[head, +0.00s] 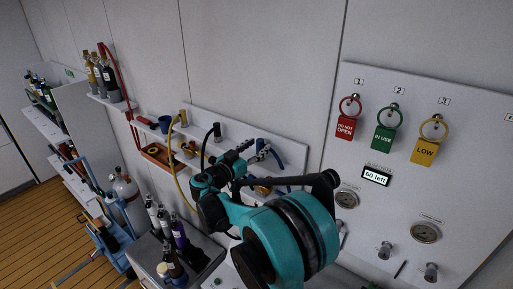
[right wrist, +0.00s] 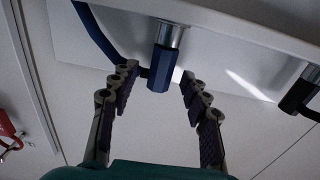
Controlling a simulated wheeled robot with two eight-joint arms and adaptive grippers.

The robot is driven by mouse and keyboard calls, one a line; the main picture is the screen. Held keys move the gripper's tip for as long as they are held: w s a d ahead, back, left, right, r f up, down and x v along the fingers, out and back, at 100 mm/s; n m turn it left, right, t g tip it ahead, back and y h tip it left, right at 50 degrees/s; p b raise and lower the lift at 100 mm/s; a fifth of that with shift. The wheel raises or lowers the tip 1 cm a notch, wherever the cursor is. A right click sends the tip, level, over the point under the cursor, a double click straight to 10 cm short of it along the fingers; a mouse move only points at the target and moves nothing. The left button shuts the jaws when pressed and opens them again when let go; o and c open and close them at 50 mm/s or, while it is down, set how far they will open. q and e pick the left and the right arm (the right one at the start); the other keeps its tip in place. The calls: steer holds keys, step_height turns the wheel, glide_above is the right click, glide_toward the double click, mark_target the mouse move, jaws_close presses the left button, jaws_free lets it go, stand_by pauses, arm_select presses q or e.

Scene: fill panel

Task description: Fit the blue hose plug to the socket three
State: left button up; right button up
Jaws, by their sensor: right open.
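The blue hose plug (right wrist: 161,70) hangs from a metal fitting under a white shelf in the right wrist view, with its blue hose (right wrist: 97,35) looping to the left. My right gripper (right wrist: 157,78) is open, with one finger on each side of the plug; I cannot tell if they touch it. In the head view the right gripper (head: 248,152) is at the shelf, beside the blue hose (head: 277,160). The panel (head: 470,130) at right has tags under numbers 1, 2 and 3 (head: 444,101). Metal fittings (head: 431,271) show low on it; which is socket three is unclear.
A black plug (right wrist: 298,92) hangs at right in the right wrist view. A yellow hose (head: 178,180) hangs from the shelf (head: 232,130). Bottles (head: 179,235) stand on a cabinet below. A red "do not open" tag (head: 346,128), green tag (head: 384,138) and yellow tag (head: 424,151) hang on the panel.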

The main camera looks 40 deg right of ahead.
steer(key=v, duration=1.2)
steer(key=shift+d, duration=0.1)
steer(key=s+a+f+n+y+b, duration=0.2)
steer(key=s+f+n+y+b, duration=0.25)
steer(key=f, duration=0.45)
steer(key=s+a+f+n+y+b, duration=0.1)
steer(key=s+f+n+y+b, duration=0.3)
steer(key=f, duration=0.5)
steer(key=s+a+f+n+t+y+b, duration=0.1)
steer(key=s+a+f+n+y+b, duration=0.2)
steer(key=a+f, duration=0.4)
steer(key=s+a+f+n+t+y+b, duration=0.1)
steer(key=s+a+f+n+y+b, duration=0.2)
steer(key=s+a+f+y+b, duration=0.3)
steer(key=shift+s+a+f, duration=0.9)
steer(key=shift+s+a, duration=0.2)
